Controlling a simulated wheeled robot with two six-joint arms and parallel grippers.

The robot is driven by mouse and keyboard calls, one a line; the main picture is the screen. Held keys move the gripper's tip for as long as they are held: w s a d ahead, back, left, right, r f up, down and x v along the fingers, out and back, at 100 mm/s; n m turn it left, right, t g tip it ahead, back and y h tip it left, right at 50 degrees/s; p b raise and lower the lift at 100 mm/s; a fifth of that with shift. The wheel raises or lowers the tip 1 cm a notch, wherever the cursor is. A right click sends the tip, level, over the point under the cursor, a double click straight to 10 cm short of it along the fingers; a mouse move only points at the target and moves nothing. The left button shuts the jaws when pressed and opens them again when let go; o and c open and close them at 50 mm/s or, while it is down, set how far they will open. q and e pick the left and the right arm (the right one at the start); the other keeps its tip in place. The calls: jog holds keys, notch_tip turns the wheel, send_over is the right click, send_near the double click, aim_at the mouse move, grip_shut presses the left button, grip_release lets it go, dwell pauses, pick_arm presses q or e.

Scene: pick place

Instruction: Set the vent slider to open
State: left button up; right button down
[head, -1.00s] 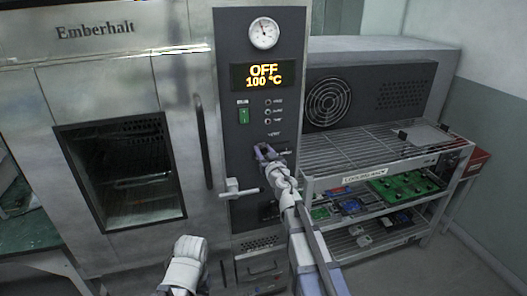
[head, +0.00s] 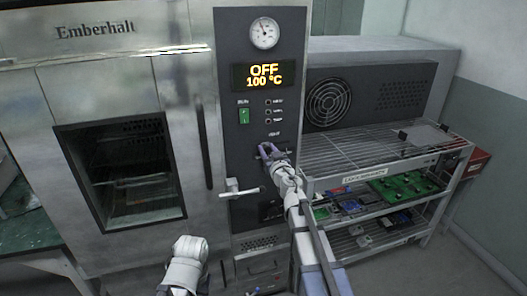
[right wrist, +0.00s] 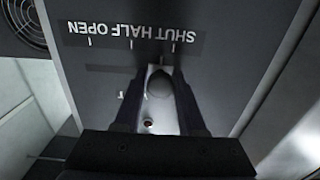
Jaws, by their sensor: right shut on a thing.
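The vent slider's pale rounded knob (right wrist: 160,86) shows in the right wrist view between the fingers of my right gripper (right wrist: 160,80). My right gripper is shut on it. The upside-down label strip (right wrist: 130,38) reads SHUT, HALF, OPEN, with SHUT at the picture's right. The knob appears between the SHUT and HALF marks; its exact setting is hard to read from this angle. In the head view my right gripper (head: 268,151) is at the vent area of the dark control panel (head: 228,130) and hides most of the slider.
The display (head: 264,76) reads OFF, 100 °C. A green switch (head: 244,116) and a white lever handle (head: 240,188) are on the panel near my gripper. The oven door's dark handle (head: 204,146) stands left. A cooling rack (head: 345,148) stands close on the right.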

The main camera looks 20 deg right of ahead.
jog(key=d, duration=0.9)
jog(key=shift+w, duration=0.2)
jog(key=shift+d, duration=0.1)
jog(key=c, duration=0.5)
grip_release()
jog(key=shift+d, duration=0.1)
jog(key=shift+c, duration=0.2)
jog(key=shift+s, duration=0.1)
send_near(288, 141)
jog(key=shift+s, duration=0.65)
